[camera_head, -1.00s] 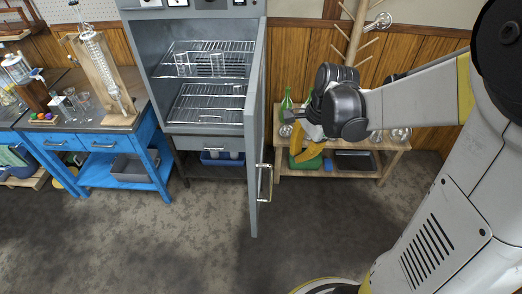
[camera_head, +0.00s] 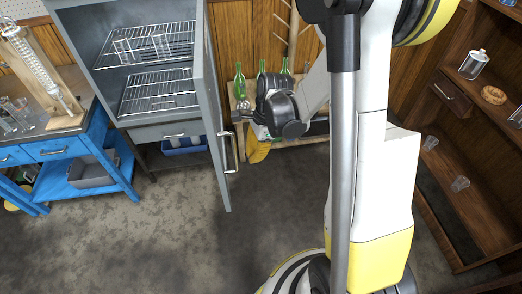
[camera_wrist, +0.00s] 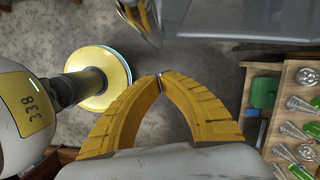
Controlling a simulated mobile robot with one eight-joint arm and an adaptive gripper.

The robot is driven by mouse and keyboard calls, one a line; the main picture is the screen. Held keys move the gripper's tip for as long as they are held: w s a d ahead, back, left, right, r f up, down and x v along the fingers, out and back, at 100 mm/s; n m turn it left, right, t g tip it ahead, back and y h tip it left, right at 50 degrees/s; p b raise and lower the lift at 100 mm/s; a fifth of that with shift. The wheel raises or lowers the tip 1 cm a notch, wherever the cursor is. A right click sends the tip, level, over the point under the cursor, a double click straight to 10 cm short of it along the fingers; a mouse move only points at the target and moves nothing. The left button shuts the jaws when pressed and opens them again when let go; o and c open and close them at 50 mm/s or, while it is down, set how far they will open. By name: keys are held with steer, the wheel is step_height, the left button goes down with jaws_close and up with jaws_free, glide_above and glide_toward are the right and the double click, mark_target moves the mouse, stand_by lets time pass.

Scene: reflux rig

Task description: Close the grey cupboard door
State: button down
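The grey cupboard (camera_head: 70,20) stands at the upper left of the head view. Its door (camera_head: 208,95) is wide open, seen nearly edge-on, with a metal bar handle (camera_head: 230,155) on its right face. My gripper (camera_head: 257,152) is just right of the door near handle height, apparently apart from it. In the wrist view its yellow fingers (camera_wrist: 160,78) meet at the tips, with nothing visible held. A shiny metal part (camera_wrist: 143,18) and a grey surface (camera_wrist: 235,20) show above the fingertips; they look like handle and door, but I cannot be sure.
Wire racks with glassware fill the cupboard. A blue bench (camera_head: 68,148) stands to its left. A wooden table (camera_head: 237,95) with green bottles is behind my gripper. A brown shelf unit (camera_head: 475,200) stands at the right. The floor before the cupboard is clear.

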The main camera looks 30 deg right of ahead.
steer(key=shift+a+r, duration=0.1)
steer(key=shift+a, duration=1.05)
steer(key=shift+a, duration=0.1)
